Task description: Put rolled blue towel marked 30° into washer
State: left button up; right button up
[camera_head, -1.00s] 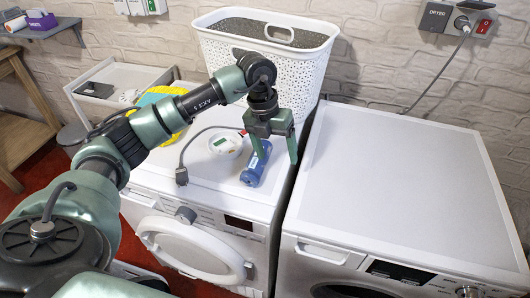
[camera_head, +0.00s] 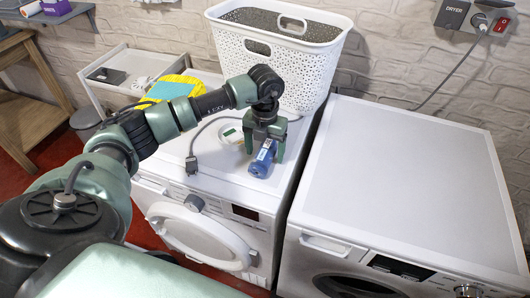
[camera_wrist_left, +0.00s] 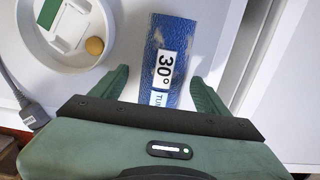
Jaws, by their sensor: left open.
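The rolled blue towel (camera_head: 259,168) lies on top of the left white front-loading machine (camera_head: 170,205), near its front right. In the left wrist view the towel (camera_wrist_left: 174,35) shows a white label reading 30°. My left gripper (camera_head: 264,154) points down over the towel and is open. Its fingers (camera_wrist_left: 159,76) are on either side of the towel in the wrist view, with visible gaps. The machine's round white door (camera_head: 203,238) is on its front; I cannot tell how far it stands open. My right gripper is not in view.
A white dish (camera_wrist_left: 68,55) and a grey plug with cable (camera_head: 192,165) lie left of the towel. A white perforated basket (camera_head: 310,70) stands behind. The right machine's top (camera_head: 400,180) is clear.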

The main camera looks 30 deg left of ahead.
pick_arm(q)
jog(key=c, duration=1.6)
jog(key=shift+o, duration=0.2)
jog(key=shift+r, duration=0.1)
notch_tip(320, 180, up, 13)
jog(key=b, duration=0.2)
notch_tip(320, 180, up, 7)
send_over(265, 148)
jog(key=s+d+f+n, duration=0.3)
jog(key=s+d+n, duration=0.2)
jog(key=n, duration=1.1)
jog(key=s+d+f+n, duration=0.3)
jog(key=s+d+n, duration=0.3)
jog(key=n, duration=1.1)
jog(key=shift+d+p, duration=0.3)
jog(key=shift+d, duration=0.95)
